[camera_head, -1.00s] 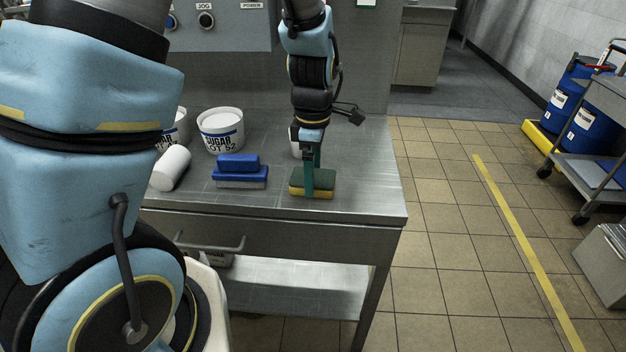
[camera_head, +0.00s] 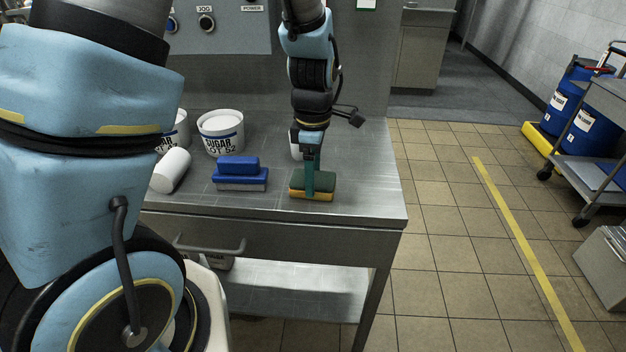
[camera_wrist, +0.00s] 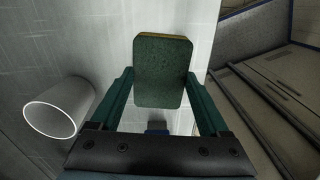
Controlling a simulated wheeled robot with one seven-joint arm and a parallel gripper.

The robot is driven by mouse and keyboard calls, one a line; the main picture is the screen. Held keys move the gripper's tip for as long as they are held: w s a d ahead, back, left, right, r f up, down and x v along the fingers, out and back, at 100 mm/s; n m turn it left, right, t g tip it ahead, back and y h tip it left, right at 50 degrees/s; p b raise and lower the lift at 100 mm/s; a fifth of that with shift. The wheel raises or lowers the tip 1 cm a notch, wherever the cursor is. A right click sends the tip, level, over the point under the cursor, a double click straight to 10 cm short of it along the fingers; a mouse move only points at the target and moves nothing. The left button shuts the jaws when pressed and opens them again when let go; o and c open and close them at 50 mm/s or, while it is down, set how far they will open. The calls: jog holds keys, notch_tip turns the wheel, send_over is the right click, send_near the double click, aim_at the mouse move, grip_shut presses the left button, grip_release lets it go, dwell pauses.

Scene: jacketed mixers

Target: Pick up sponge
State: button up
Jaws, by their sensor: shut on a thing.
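The sponge (camera_head: 325,184), green on top and yellow below, is at the front right of the steel table (camera_head: 370,200). My gripper (camera_head: 310,196) comes down over it from above, with green fingers at its sides. In the wrist view the sponge (camera_wrist: 162,72) lies between the two fingers of my gripper (camera_wrist: 162,90). The gripper is shut on the sponge. I cannot tell whether the sponge is clear of the tabletop.
A blue brush (camera_head: 240,172) lies left of the sponge. A white cup (camera_head: 171,170) lies on its side farther left. A white sugar tub (camera_head: 221,131) stands behind. A white object (camera_head: 295,146) is partly hidden behind my gripper. The table's right end is clear.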

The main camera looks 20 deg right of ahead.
notch_tip(320, 180, up, 10)
jog(key=b, duration=0.1)
jog(key=o, duration=0.8)
jog(key=c, duration=0.7)
